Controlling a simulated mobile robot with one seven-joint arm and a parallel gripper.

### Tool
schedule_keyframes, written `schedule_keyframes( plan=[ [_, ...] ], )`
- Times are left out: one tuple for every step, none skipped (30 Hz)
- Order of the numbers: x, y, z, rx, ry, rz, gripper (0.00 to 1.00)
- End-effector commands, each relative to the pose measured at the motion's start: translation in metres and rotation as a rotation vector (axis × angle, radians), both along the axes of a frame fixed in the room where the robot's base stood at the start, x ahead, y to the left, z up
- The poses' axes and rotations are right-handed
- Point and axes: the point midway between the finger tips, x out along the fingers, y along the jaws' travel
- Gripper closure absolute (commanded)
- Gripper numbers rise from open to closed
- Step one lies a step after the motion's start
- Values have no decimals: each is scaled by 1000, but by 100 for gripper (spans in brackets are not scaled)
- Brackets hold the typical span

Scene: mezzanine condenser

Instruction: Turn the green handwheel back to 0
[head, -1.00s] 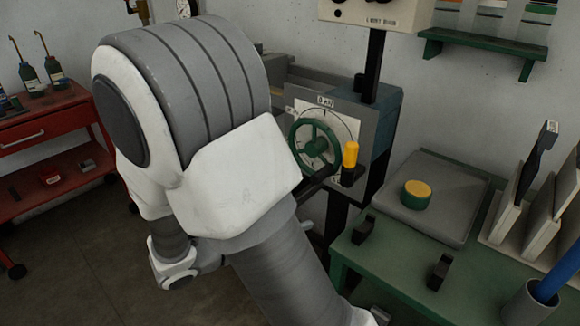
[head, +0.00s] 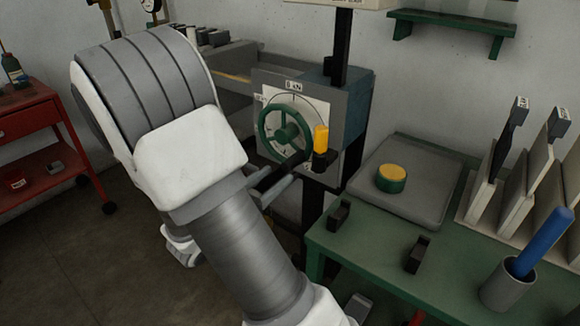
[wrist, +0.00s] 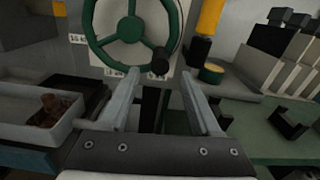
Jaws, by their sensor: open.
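The green handwheel (head: 275,152) is mounted on a white dial plate (head: 310,113) on the front of a grey machine box. In the wrist view the handwheel (wrist: 121,37) shows at the top, with a dark knob (wrist: 159,66) at its lower right rim. A label reading "0 kN" sits above the wheel in the head view. My gripper (wrist: 163,84) is open and empty, its two fingers pointing toward the wheel's lower part. In the head view its fingers (head: 277,183) show just below and in front of the wheel, partly hidden by my arm.
A yellow-topped handle (head: 321,138) stands right of the wheel. A green table (head: 375,250) at right holds a grey pad, a green-yellow puck (head: 391,178) and black blocks. A red cart (head: 40,125) is at left. In the wrist view a grey tray (wrist: 20,110) lies at left.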

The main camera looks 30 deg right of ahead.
Motion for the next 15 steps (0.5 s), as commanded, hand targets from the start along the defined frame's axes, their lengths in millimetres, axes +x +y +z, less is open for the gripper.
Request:
schedule_keyframes(
  plan=[
    [2, -12, -1, 0, 0, -5, 36],
    [4, -18, -1, 0, -1, -6, 36],
    [7, -25, -1, 0, -1, -4, 36],
    [9, -30, -1, 1, -1, -5, 36],
    [11, -35, -1, 0, -1, -4, 36],
    [13, -41, -1, 0, -2, -4, 36],
    [15, -45, -1, 0, -2, -3, 36],
    [16, -48, -1, 1, -2, -4, 36],
    [17, -52, -1, 1, -2, -2, 36],
    [19, -54, -1, 0, -1, -1, 36],
    [19, -57, 0, 0, -1, -1, 36],
    [20, -59, 0, 0, -1, -2, 36],
    [20, -60, 0, 1, -1, -2, 36],
    [21, -61, 0, 1, -1, -1, 36],
    [21, -62, 0, 1, -1, -1, 36]
  ],
)
